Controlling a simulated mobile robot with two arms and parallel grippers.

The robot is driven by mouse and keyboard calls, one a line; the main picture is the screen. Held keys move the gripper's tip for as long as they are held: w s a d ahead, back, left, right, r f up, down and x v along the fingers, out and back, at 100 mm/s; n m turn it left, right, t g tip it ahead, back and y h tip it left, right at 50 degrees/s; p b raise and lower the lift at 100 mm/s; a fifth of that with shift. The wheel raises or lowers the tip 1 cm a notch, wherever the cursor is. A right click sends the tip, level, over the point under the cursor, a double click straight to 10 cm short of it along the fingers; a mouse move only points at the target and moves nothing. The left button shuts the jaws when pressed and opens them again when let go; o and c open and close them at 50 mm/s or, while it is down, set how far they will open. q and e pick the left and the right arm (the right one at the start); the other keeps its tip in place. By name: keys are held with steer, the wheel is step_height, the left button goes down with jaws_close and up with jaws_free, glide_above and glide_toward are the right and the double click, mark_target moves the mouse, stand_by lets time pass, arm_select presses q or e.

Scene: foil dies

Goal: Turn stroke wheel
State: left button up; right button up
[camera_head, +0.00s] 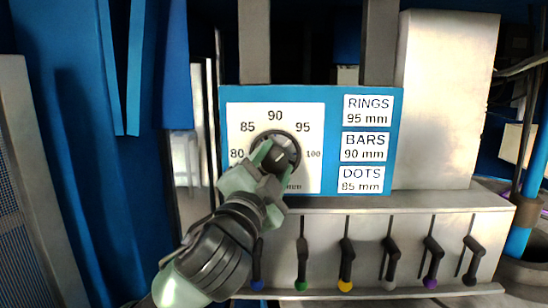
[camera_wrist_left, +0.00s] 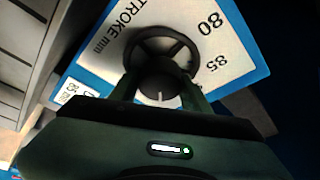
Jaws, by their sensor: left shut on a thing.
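The stroke wheel (camera_head: 287,142) is a dark round handwheel on a white dial plate (camera_head: 246,117) marked 80, 85, 90, 95 and 100. The plate sits on a blue panel. My left gripper (camera_head: 273,160) reaches in from the lower left and is shut on the wheel's hub, covering the wheel's lower left part and some of the dial. In the left wrist view the wheel (camera_wrist_left: 160,34) shows its rim and a spoke, with the hub (camera_wrist_left: 158,88) and its light pointer line between my fingers. My right gripper is not in view.
White labels right of the dial read RINGS 95 mm (camera_head: 367,110), BARS 90 mm (camera_head: 364,147) and DOTS 85 mm (camera_head: 361,180). Several levers with coloured tips (camera_head: 346,270) stand in slots below the panel. A pale block (camera_head: 440,100) rises at the right.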

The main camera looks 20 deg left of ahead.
mark_target(273, 166)
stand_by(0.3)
arm_select(q)
steer(key=o, duration=1.4)
steer(key=shift+w+a, duration=0.1)
steer(key=shift+c, duration=0.2)
steer(key=b+v, duration=0.4)
steer(key=v, duration=0.2)
steer(key=shift+s+f, duration=0.2)
steer(key=shift+s, duration=0.05)
steer(key=shift+s+b, duration=0.6)
steer(key=shift+s, duration=0.1)
